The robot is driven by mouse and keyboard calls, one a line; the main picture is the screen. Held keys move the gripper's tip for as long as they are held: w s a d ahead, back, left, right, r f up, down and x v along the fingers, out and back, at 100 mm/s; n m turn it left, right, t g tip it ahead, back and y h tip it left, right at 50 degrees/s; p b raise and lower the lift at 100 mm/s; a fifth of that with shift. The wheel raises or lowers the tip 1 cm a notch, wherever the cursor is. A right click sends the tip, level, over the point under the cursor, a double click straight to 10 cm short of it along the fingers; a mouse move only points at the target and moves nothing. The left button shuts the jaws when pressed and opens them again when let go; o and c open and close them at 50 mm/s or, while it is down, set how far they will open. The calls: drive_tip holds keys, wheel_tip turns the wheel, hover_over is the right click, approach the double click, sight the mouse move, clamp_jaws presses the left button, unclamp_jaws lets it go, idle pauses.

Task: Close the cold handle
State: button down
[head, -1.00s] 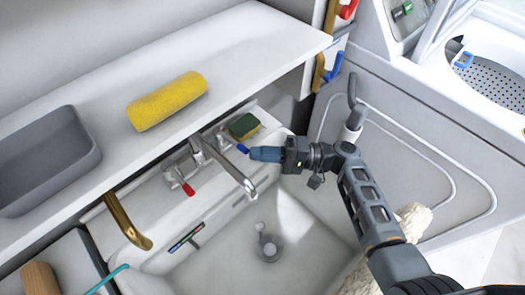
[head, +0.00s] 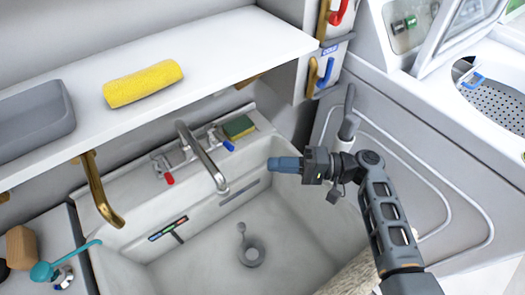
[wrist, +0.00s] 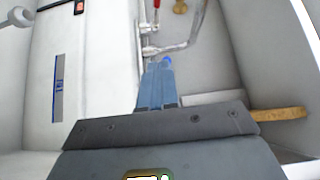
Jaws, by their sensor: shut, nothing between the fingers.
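The cold handle is the blue-tipped tap handle (head: 228,145) on the right of the chrome faucet (head: 200,155), at the back of the sink. In the wrist view its round blue end (wrist: 167,60) shows just beyond my fingertips. The red-tipped handle (head: 168,178) is on the faucet's left, and it also shows in the wrist view (wrist: 156,4). My gripper (head: 272,164) is shut and empty, over the right side of the sink, right of the blue handle. In the head view there is a gap between them. In the wrist view I cannot tell whether they touch.
A green and yellow sponge (head: 239,127) lies behind the blue handle. A white shelf (head: 230,45) with a yellow roll (head: 143,84) and a grey bin (head: 35,115) overhangs the back. The sink basin (head: 200,270) has open room, with a drain (head: 251,252).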

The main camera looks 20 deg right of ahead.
sight(220, 138)
drive_tip(key=w+d+r+n+g+h, duration=0.35)
drive_tip(key=r+n+h, duration=0.35)
drive_tip(key=r+h, duration=0.25)
drive_tip(key=w+a+f+p, duration=0.1)
drive_tip(key=w+a+f, duration=0.3)
drive_tip(key=a+f, duration=0.3)
drive_tip(key=shift+w+a+f, duration=0.15)
drive_tip(key=shift+a, duration=0.85)
drive_tip(key=shift+h, duration=0.25)
drive_tip(key=shift+a+p, duration=0.75)
